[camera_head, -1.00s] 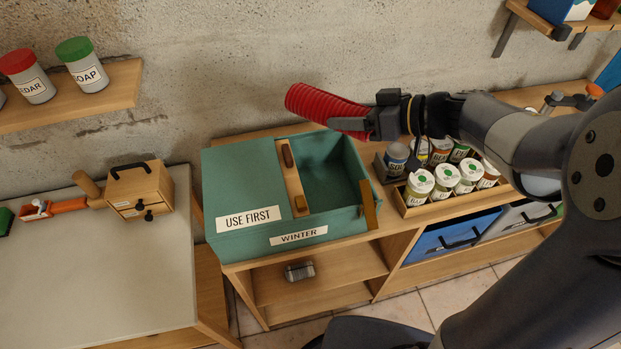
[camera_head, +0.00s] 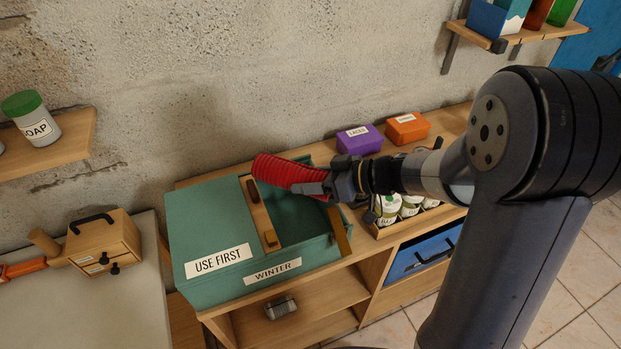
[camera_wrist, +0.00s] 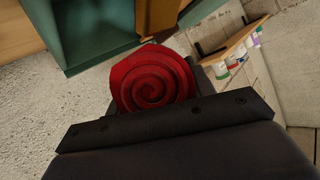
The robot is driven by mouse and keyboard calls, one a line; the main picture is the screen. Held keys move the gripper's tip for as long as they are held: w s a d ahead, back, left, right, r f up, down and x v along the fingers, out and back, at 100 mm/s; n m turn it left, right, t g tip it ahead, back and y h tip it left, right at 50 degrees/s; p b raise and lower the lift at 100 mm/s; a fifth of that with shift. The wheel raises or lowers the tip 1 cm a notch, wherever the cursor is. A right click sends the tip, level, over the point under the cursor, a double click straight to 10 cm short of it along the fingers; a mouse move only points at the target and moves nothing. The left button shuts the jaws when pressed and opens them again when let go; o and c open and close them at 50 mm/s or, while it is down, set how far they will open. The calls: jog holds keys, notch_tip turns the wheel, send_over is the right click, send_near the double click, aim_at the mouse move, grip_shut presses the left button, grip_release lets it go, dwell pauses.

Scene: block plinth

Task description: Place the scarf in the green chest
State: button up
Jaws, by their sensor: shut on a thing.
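The scarf (camera_head: 285,172) is a red ribbed roll. My gripper (camera_head: 318,189) is shut on it and holds it over the open part of the green chest (camera_head: 190,222), toward its back. In the wrist view the scarf (camera_wrist: 153,80) shows its spiral end, with the green chest (camera_wrist: 85,35) beyond it. The chest stands on a wooden unit and carries the labels USE FIRST and WINTER. Its left part is covered; its right part is open, with wooden handles at its sides. The scarf and my gripper hide part of the opening.
A purple box (camera_head: 360,140) and an orange box (camera_head: 407,128) stand on the unit to the right. White-lidded jars (camera_head: 388,208) stand behind my arm. A small wooden drawer box (camera_head: 102,242) is on the left table. A wall shelf (camera_head: 45,145) holds a green-lidded SOAP jar.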

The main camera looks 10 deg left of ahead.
jog(key=shift+f, duration=0.25)
jog(key=shift+f, duration=0.35)
jog(key=o, duration=1)
jog(key=shift+r, duration=0.1)
